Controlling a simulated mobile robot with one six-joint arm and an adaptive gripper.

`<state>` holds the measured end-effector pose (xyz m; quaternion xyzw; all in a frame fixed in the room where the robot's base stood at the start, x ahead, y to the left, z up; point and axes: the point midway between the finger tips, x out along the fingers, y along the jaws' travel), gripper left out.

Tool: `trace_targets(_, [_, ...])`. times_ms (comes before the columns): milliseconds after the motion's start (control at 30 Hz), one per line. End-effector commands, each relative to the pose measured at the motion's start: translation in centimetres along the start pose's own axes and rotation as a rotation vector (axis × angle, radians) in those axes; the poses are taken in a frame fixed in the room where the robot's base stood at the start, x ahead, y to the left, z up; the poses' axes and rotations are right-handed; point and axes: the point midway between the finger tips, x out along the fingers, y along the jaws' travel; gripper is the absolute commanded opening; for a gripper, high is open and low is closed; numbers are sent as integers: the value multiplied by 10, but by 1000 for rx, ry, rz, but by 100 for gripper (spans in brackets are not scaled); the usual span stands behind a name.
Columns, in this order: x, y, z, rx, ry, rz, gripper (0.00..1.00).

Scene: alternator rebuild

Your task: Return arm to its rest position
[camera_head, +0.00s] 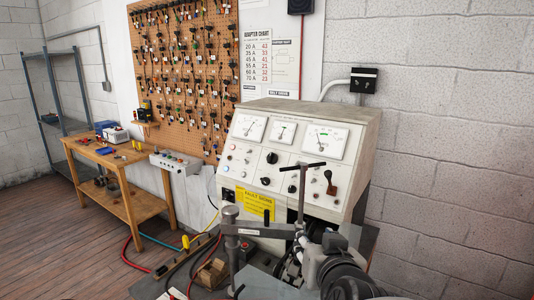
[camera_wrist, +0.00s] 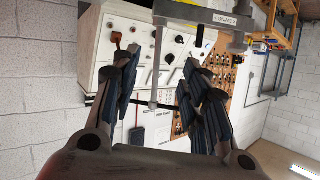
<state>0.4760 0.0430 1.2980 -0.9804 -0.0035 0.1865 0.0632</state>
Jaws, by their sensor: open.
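My gripper (camera_wrist: 163,85) shows in the wrist view with its two dark fingers spread apart and nothing between them that it holds. A thin rod with a crossbar, part of a grey clamp (camera_wrist: 215,17), appears in the gap between the fingers; I cannot tell its distance. In the head view, dark parts of my arm fill the lower right, close to the clamp (camera_head: 262,229) and its T-handle screw. The fingertips cannot be made out clearly there. The test bench console (camera_head: 340,180), with gauges and knobs, stands behind the clamp. The wrist view shows it upside down (camera_wrist: 100,75).
A wooden workbench (camera_head: 140,197) with tools stands at the left, before a metal shelf (camera_head: 62,110). A pegboard (camera_head: 185,75) hangs on the wall. Cables lie on the floor beside the test bench. Open floor (camera_head: 60,240) lies at the lower left.

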Motion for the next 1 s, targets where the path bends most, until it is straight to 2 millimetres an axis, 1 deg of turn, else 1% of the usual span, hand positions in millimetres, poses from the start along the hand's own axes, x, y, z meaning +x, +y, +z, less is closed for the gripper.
trace_targets(67, [-14,-3,12,-9,-68,-31,41])
trace_targets(167, [-40,-4,37,-28,-196,-66,41])
trace_targets(233, [-64,0,59,-49,-305,-75,41])
trace_targets(267, [-76,4,70,-56,-355,-72,41])
trace_targets(300, [-91,9,83,-68,-419,-65,41])
trace_targets(367, [-114,19,102,-81,-508,-43,41])
trace_targets(400, [-129,25,113,-89,-564,-26,41])
trace_targets(500, [-160,41,135,-100,-674,23,41])
trace_targets(600, [-181,52,148,-103,-744,60,41])
trace_targets(733, [-192,58,155,-104,-783,82,41])
trace_targets(1000, [-193,58,155,-104,-786,82,41])
